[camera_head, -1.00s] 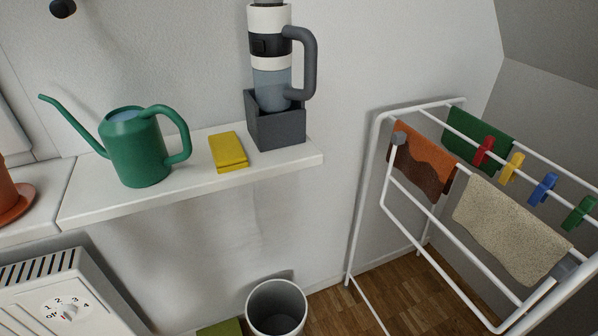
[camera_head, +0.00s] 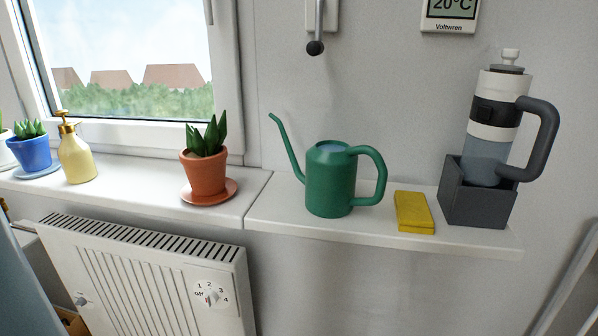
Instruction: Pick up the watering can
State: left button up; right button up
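The green watering can (camera_head: 330,185) stands upright on the white shelf (camera_head: 290,226), near the middle of the head view. Its long thin spout points up and to the left. Its looped handle is on the right side, and the top is open. Neither of my grippers shows in the view.
A yellow sponge-like block (camera_head: 414,212) lies right of the can. Further right a grey holder (camera_head: 478,205) bears a grey-handled device (camera_head: 497,115). Left are a potted plant (camera_head: 206,172), a yellow spray bottle (camera_head: 76,155) and a blue pot (camera_head: 32,152). A radiator (camera_head: 150,275) is below.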

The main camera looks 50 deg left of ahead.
aim_at(329, 181)
jog(key=u, duration=1.4)
jog(key=k+j, duration=0.05)
